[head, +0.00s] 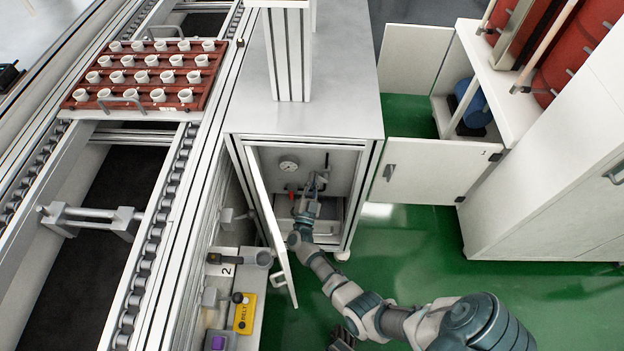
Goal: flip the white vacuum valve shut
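The open cabinet (347,215) under the grey-topped bench holds a round gauge (288,165) and a small red handle (292,190) on its back panel. My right gripper (314,183) reaches inside, in front of the fittings at the right of the gauge. Its fingers are small and overlap the metal fittings, so I cannot tell if they are closed or touching anything. I cannot make out the white vacuum valve for certain; the gripper may hide it. A dark grey part at the bottom edge (342,338) may be my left gripper; its state is unclear.
The cabinet's door (267,215) stands open at the left of my forearm. A panel with a yellow MELT box (245,313) is left of it. A red tray (145,75) of white cups sits on the conveyor. Green floor (410,250) is free at the right.

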